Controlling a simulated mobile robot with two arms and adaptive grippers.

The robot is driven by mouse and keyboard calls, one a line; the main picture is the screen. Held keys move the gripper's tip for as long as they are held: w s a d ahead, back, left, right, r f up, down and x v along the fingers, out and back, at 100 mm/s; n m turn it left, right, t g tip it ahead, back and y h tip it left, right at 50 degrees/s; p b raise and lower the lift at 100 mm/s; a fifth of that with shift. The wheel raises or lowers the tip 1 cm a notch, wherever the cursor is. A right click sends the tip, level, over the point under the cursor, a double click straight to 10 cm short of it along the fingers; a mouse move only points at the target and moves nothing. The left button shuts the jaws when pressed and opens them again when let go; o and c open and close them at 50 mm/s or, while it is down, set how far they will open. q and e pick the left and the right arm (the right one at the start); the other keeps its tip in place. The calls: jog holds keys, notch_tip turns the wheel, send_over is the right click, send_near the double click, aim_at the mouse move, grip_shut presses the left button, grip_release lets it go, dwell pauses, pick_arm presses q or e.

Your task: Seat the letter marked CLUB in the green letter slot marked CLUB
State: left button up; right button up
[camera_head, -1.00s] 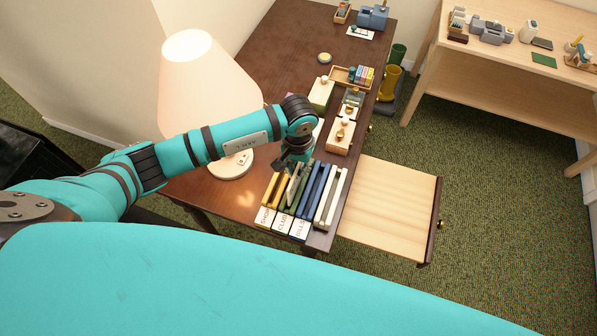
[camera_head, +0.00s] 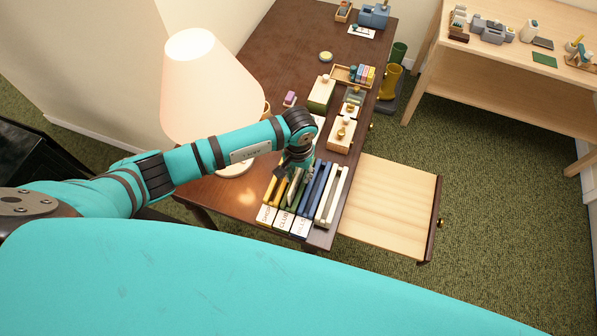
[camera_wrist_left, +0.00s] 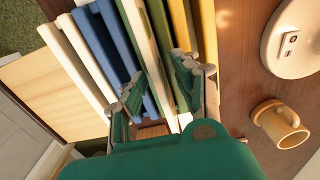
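The letter rack has yellow, green, blue and white dividers, with the green CLUB slot (camera_head: 282,222) between the yellow and blue ones at the front. A pale letter (camera_wrist_left: 140,45) stands among the dividers on the green side, beside the blue ones; its marking is not readable. My left gripper (camera_head: 295,172) is over the rack, pointing down. In the left wrist view its two fingers (camera_wrist_left: 157,80) are apart, on either side of the pale letter, and appear clear of it. The lower part of the letter is hidden. My right gripper is not in view.
A lamp (camera_head: 205,85) stands left of the rack, with a mug (camera_wrist_left: 280,124) near its base. Small boxes (camera_head: 341,135) stand behind the rack. An open drawer (camera_head: 390,208) juts out to the right. The desk's far left is bare.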

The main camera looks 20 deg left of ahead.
pick_arm(q)
jog(key=shift+r, duration=0.2)
jog(key=shift+w+r, duration=0.1)
jog(key=shift+r, duration=0.15)
notch_tip(320, 180, up, 12)
jog(key=b, duration=0.3)
jog(key=shift+f, duration=0.25)
